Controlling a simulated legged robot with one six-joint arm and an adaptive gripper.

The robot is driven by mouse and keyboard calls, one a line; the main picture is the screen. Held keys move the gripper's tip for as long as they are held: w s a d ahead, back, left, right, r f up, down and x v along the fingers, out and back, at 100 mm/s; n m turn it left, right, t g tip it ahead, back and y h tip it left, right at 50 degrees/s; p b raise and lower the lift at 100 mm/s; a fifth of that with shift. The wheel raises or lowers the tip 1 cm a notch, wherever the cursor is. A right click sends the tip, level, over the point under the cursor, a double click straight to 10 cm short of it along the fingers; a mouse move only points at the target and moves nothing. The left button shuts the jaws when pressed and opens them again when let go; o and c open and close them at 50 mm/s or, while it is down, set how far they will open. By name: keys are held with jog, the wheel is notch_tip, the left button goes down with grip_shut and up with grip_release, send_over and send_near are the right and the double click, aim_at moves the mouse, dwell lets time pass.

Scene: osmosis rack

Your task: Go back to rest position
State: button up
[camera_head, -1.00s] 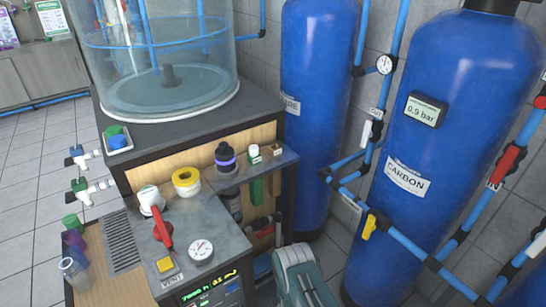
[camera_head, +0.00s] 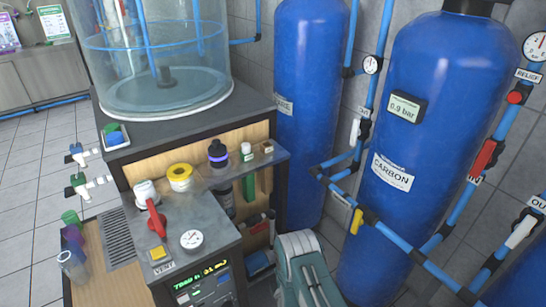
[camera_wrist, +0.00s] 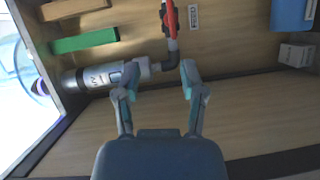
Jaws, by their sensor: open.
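My gripper (camera_wrist: 158,90) is open in the wrist view, its two teal-grey fingers apart with nothing held between them. A grey pipe elbow and a red-handled valve (camera_wrist: 169,18) show beyond the fingertips against a wooden panel. In the head view only part of my arm shows at the bottom centre; the fingers cannot be made out there.
The rack (camera_head: 205,232) carries a red lever valve (camera_head: 156,218), a gauge (camera_head: 191,239), yellow tape (camera_head: 180,176) and a dark bottle (camera_head: 217,153). The carbon tank (camera_head: 415,150) and blue pipes stand right. Tiled floor (camera_head: 40,170) is clear at left.

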jog(key=w+d+r+m+g+h, duration=0.15)
jog(key=w+r, duration=0.25)
jog(key=r, duration=0.5)
jog(key=w+r+m+g+y, duration=0.1)
jog(key=w+r+m, duration=0.25)
jog(key=r, duration=0.45)
jog(key=s+d+r+m+g+h, duration=0.1)
jog(key=s+d+r+m, duration=0.1)
jog(key=r, duration=0.7)
jog(key=s+d+r+m+g, duration=0.2)
jog(key=d+r+m, duration=0.1)
jog(key=r, duration=0.6)
jog(key=s+d+r+m+g, duration=0.3)
jog(key=s+d+r+m, duration=0.1)
jog(key=s+r, duration=0.8)
jog(key=s+d+r+m+g+h, duration=0.1)
jog(key=s+m, duration=0.1)
jog(key=s, duration=0.9)
jog(key=s+d+r+m+g, duration=0.1)
jog(key=s+d+m, duration=0.1)
jog(key=s, duration=0.9)
jog(key=shift+s+r+m+g+h, duration=0.25)
jog(key=shift+m+g+h, duration=0.1)
jog(key=shift+m, duration=0.25)
